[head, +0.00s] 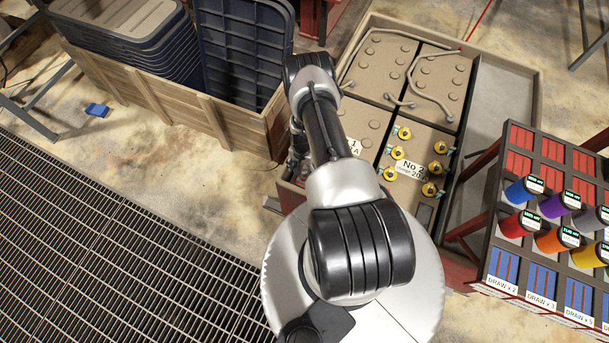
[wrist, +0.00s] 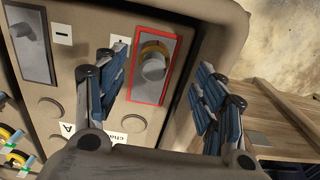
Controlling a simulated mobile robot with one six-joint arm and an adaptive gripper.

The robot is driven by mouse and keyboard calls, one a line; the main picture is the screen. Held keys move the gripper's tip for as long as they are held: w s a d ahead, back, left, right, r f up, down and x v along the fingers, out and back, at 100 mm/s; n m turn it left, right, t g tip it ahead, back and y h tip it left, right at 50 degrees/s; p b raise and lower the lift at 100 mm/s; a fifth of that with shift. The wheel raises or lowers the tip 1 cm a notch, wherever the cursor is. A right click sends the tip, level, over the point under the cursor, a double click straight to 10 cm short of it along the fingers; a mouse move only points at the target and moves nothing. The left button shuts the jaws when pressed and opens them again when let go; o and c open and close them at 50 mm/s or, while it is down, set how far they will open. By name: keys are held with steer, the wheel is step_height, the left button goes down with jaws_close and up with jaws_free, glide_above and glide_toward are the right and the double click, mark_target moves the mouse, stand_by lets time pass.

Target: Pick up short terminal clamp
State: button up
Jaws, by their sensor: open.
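My gripper (wrist: 163,72) is open in the wrist view, its blue-padded fingers apart with nothing held. Between and beyond the fingers, a grey cylindrical terminal piece with a yellow ring (wrist: 152,65) stands inside a red-outlined rectangle, near a plus sign on the tan battery top. I cannot tell for certain whether this is the short terminal clamp.
Several yellow-and-teal clamps (head: 397,153) sit on the battery top labelled "No 2". A wooden crate (head: 225,125) with dark blue panels stands left of my arm. A rack of coloured cylinders (head: 508,250) is at the right. Floor grating (head: 100,240) lies at the left.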

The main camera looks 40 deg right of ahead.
steer(key=f, duration=0.1)
steer(key=f+b, duration=0.1)
steer(key=f, duration=0.1)
steer(key=f+b, duration=0.1)
steer(key=f, duration=0.1)
steer(key=shift+s+d, duration=0.25)
steer(key=shift+s, duration=0.05)
steer(key=c, duration=1.4)
